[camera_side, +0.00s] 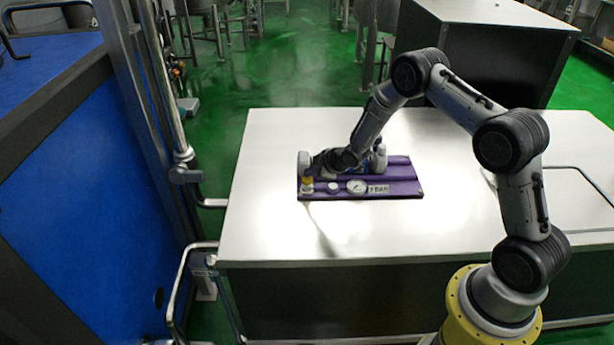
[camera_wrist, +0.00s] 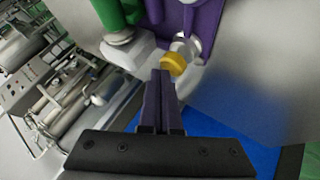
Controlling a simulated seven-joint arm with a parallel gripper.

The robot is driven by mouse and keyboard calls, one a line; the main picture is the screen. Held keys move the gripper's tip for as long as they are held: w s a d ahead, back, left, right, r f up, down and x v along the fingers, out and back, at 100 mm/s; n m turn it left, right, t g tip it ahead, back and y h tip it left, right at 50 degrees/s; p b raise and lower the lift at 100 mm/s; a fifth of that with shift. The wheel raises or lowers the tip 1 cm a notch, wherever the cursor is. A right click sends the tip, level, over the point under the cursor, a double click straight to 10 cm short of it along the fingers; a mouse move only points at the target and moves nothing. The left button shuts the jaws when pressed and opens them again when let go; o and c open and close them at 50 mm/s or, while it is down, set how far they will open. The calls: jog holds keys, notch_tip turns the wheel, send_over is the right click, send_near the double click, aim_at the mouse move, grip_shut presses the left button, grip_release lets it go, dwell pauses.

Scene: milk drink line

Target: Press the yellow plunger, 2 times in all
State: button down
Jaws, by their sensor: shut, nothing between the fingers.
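The yellow plunger (camera_side: 307,177) stands at the left front corner of a purple panel (camera_side: 404,180) on the white table. In the wrist view its yellow cap (camera_wrist: 173,64) sits on a pale fitting by the purple panel (camera_wrist: 207,22). My gripper (camera_side: 314,170) is low over the panel's left end, close to the plunger. In the wrist view the shut fingers of my gripper (camera_wrist: 161,76) end right at the yellow cap, with nothing held. I cannot tell whether they touch it. My wrist hides part of the panel in the side view.
A round gauge (camera_side: 356,186), a small white button (camera_side: 334,187) and a "3 BAR" label (camera_side: 379,189) are along the panel's front. A pale block (camera_wrist: 128,48) is left of the plunger in the wrist view. The white table (camera_side: 270,225) is clear around the panel.

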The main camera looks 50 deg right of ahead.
aim_at(310, 180)
jog(key=shift+s+f, duration=0.1)
jog(key=shift+f, duration=0.45)
dwell(0.4)
jog(key=shift+r, duration=1.6)
jog(key=shift+r, duration=2.5)
notch_tip(310, 180, up, 4)
jog(key=shift+f, duration=0.1)
dwell(0.3)
